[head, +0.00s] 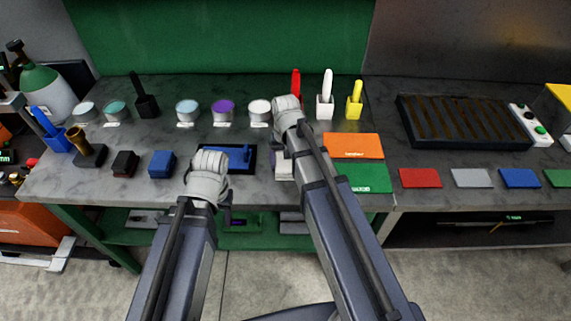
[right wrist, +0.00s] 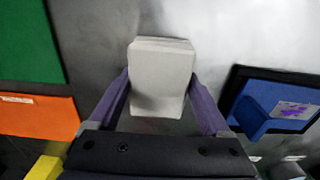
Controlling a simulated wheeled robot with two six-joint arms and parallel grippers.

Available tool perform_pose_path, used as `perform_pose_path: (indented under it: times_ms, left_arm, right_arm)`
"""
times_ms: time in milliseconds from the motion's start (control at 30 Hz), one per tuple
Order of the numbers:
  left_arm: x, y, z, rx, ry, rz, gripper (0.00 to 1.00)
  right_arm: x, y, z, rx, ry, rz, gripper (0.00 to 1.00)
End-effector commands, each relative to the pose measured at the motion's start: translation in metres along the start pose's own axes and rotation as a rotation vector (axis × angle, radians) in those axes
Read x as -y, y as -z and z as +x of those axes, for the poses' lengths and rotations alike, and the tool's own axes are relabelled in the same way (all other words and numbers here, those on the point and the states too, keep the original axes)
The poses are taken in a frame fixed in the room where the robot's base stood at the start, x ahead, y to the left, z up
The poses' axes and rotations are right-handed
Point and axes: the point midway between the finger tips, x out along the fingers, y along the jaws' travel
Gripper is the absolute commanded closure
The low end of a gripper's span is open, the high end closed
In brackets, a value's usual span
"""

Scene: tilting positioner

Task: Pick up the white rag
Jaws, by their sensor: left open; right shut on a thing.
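The white rag (right wrist: 160,78) is a folded, layered block between the two fingers of my right gripper (right wrist: 162,92) in the right wrist view. The gripper is shut on it, one finger along each side. In the head view the rag (head: 283,169) shows partly below my right wrist, left of the green mat, and my right gripper (head: 278,147) is mostly hidden by its own arm. Whether the rag touches the bench cannot be told. My left gripper (head: 226,205) is open near the bench's front edge, mostly hidden by its wrist.
A blue tool on a dark tray (head: 238,158) lies left of the rag. Orange (head: 353,146) and green (head: 364,178) mats lie right. Several tins and brush holders stand behind. A slatted dark grate (head: 462,122) and several coloured plates lie at right. Bare bench shows between them.

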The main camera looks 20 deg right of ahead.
Motion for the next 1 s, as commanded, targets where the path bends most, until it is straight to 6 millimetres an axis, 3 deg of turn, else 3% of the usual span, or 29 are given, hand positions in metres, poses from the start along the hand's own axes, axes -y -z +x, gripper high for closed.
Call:
perform_pose_path:
  times_ms: [267, 800, 1000]
  left_arm:
    - [0.002, -0.001, -0.018, 0.0, 0.0, 0.0, 0.5]
    - [0.009, -0.005, -0.094, 0.0, 0.0, 0.001, 0.5]
    - [0.01, -0.006, -0.1, 0.0, 0.0, 0.002, 0.5]
  right_arm:
    - [0.0, 0.0, -0.018, 0.0, 0.0, 0.0, 0.74]
    - [0.0, 0.0, -0.094, 0.0, 0.0, 0.0, 0.74]
    - [0.0, 0.0, -0.101, 0.0, 0.0, 0.0, 0.74]
